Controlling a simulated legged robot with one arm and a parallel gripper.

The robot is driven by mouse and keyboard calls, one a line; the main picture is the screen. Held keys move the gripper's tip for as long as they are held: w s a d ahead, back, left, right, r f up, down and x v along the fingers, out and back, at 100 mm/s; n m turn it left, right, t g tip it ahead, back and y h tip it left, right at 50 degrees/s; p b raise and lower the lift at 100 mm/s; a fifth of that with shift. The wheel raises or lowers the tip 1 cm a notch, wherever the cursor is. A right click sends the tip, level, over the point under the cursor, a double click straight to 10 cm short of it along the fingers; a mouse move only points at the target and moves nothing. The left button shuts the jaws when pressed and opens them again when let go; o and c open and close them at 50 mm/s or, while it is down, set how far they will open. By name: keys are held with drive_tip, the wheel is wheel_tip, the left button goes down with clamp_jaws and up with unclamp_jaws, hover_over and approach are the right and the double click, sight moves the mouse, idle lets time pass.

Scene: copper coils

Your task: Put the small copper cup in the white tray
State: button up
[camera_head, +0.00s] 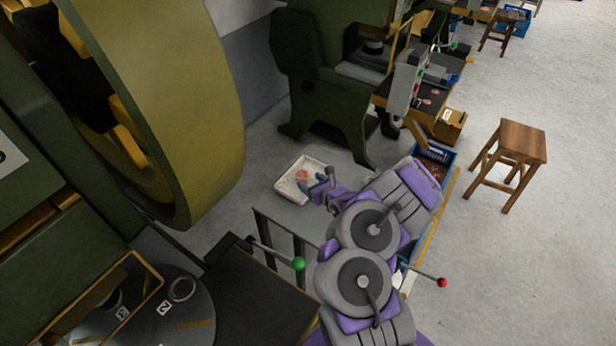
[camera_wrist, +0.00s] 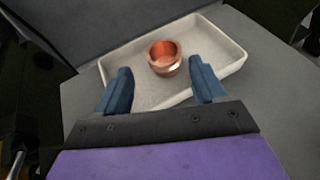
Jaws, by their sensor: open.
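The small copper cup (camera_wrist: 164,58) is inside the white tray (camera_wrist: 226,62) in the wrist view, upright or nearly so, toward the tray's far side. In the head view the cup (camera_head: 302,175) is a small copper spot in the white tray (camera_head: 287,184), on a grey surface. My gripper (camera_wrist: 162,85) is open over the tray, its blue fingers to either side and a little short of the cup. The cup appears apart from both fingers. In the head view my gripper (camera_head: 321,184) is at the tray's right side.
Large green machines stand at the left (camera_head: 190,100) and behind the tray (camera_head: 325,80). Levers with a green knob (camera_head: 298,263) and a red knob (camera_head: 442,282) stand near my arm. A blue crate (camera_head: 436,155) and a wooden stool (camera_head: 522,140) are at the right.

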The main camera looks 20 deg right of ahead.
drive_tip(key=p+v, duration=0.1)
drive_tip(key=v, duration=0.2)
drive_tip(key=d+p+v, duration=0.1)
drive_tip(key=v, duration=0.2)
drive_tip(key=shift+d, duration=0.2)
drive_tip(key=shift+s+a+p, duration=0.15)
drive_tip(key=shift+s+p, duration=0.15)
drive_tip(key=shift+s, duration=0.1)
drive_tip(key=shift+a+r, duration=0.1)
drive_tip(key=shift+a, duration=0.2)
drive_tip(key=shift+d, duration=0.35)
drive_tip(key=shift+s, duration=0.1)
